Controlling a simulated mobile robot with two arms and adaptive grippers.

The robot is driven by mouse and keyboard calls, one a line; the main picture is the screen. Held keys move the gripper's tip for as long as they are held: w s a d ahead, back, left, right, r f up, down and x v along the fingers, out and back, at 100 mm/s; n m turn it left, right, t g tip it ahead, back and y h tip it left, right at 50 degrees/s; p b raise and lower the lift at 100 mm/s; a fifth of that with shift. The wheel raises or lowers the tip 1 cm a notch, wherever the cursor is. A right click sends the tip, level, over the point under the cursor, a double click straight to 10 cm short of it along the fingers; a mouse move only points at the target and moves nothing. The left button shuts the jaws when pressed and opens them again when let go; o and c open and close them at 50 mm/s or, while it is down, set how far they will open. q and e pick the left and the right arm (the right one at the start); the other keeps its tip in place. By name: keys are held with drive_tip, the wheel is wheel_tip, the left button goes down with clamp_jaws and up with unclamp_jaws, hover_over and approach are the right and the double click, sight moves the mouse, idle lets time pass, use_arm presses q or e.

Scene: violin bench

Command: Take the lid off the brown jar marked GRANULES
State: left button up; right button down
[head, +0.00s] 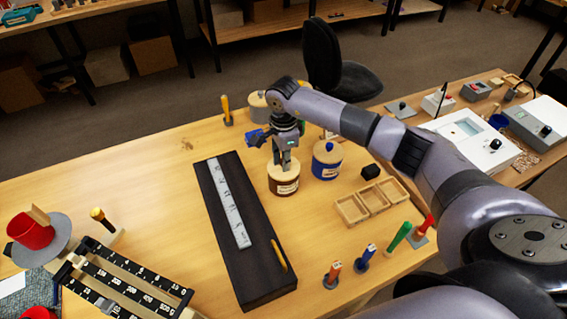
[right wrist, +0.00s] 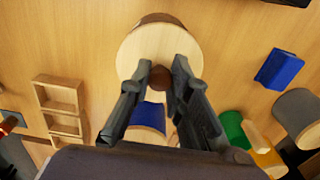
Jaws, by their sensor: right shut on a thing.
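The brown jar (head: 284,187) stands on the wooden bench near the middle of the head view; its pale label is too small to read. Its round pale wooden lid (right wrist: 145,45) appears seated on the jar, with a brown knob (right wrist: 161,78) in the middle. My right gripper (head: 283,165) comes down from above onto the lid. In the right wrist view its fingers (right wrist: 160,75) are closed around the knob. My left gripper is out of view.
A blue jar (head: 326,164) with a pale lid stands close right of the brown jar. A blue block (head: 255,136) lies behind. A wooden compartment tray (head: 371,202) is to the right, and a dark board (head: 213,188) with a metal rule (head: 229,203) is to the left.

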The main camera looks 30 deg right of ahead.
drive_tip(key=shift+s+f, duration=0.2)
drive_tip(key=shift+f, duration=0.05)
